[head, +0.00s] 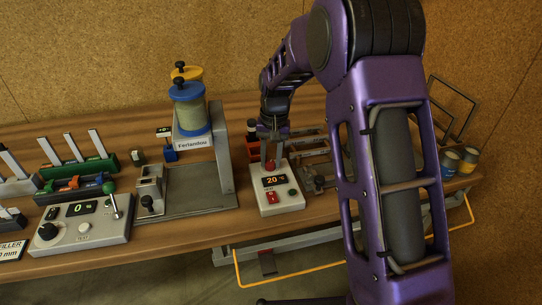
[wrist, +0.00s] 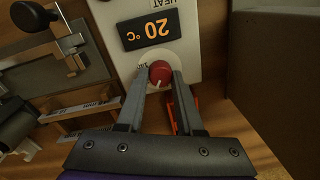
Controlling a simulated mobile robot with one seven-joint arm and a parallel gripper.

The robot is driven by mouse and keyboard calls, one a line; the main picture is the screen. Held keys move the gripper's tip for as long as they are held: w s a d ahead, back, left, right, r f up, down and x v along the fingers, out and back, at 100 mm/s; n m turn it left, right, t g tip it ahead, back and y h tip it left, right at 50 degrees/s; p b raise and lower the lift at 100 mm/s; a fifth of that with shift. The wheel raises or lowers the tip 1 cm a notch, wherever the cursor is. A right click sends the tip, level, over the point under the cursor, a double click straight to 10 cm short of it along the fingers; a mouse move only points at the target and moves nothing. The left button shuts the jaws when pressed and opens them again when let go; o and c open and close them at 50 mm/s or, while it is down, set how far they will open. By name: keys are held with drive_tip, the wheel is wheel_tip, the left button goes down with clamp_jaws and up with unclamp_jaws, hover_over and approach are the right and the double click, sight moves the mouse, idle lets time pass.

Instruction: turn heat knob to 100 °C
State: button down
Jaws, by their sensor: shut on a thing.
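The heat box (head: 282,203) is a white unit standing on the bench, with a dark display (head: 276,181) reading 20 °C in orange. Its red heat knob (wrist: 160,73) shows in the wrist view just below the display, with a pale pointer mark on its lower edge. My gripper (wrist: 161,77) has its two grey fingers on either side of the knob and is shut on it. In the head view my gripper (head: 270,160) reaches down to the back end of the box, and the fingers are hard to make out there.
A grey control box (head: 85,228) with a display reading 0 and a green-topped lever stands at the left. A grey stand (head: 225,150) with a blue-lidded jar (head: 192,115) is left of the heat box. Two small cans (head: 459,162) stand at the right.

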sight(273, 161)
drive_tip(key=n+p, duration=0.1)
drive_tip(key=n, duration=0.5)
drive_tip(key=shift+n, duration=0.3)
idle(0.4)
drive_tip(key=c, duration=0.8)
unclamp_jaws()
drive_tip(key=shift+c, duration=0.2)
wheel_tip(273, 161, up, 17)
drive_tip(key=p, duration=0.2)
drive_tip(key=shift+w+d+r, duration=0.2)
drive_tip(key=shift+w+d, duration=0.05)
drive_tip(key=shift+d, duration=0.1)
